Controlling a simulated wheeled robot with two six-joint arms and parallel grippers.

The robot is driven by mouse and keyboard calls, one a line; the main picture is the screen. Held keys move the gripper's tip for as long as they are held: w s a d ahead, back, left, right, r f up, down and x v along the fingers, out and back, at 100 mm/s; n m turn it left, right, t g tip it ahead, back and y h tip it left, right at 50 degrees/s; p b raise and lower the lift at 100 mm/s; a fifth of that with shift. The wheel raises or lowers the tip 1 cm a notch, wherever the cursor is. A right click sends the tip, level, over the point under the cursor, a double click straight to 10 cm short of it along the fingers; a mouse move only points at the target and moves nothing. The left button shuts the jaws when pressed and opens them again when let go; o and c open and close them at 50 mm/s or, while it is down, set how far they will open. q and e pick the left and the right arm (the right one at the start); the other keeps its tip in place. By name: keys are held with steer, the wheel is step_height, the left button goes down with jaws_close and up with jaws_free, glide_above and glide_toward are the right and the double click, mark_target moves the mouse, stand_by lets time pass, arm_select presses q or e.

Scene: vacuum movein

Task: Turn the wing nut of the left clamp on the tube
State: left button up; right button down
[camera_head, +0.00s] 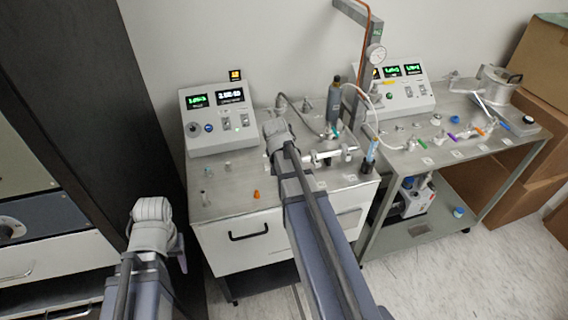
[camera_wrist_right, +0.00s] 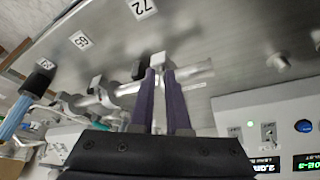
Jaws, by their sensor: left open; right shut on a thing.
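A metal and glass tube (camera_wrist_right: 195,77) lies over the grey bench top, with clamps along it; it also shows in the head view (camera_head: 330,156). My right gripper (camera_wrist_right: 163,72) has its purple fingers shut at the end clamp on the tube, the left one as the head view has it. The small part between the fingertips, seemingly the clamp's wing nut, is mostly hidden by them. Another clamp (camera_wrist_right: 96,84) sits further along the tube. In the head view my right arm hides its own fingers. My left gripper (camera_head: 178,254) is low at the left, away from the bench, and holds nothing visible.
A console with green displays (camera_head: 218,118) stands at the bench's back left. Small fittings and an orange piece (camera_head: 256,194) lie on the front left. A grey bottle (camera_head: 334,103) and a vertical post (camera_head: 366,75) stand behind the tube. A second bench (camera_head: 455,150) is at the right.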

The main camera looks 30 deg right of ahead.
stand_by(0.4)
steer(key=c, duration=0.9)
jaws_free()
steer(key=shift+r, duration=0.1)
steer(key=p+v, duration=0.7)
steer(key=shift+s+a+r, duration=0.15)
steer(key=shift+r, duration=0.1)
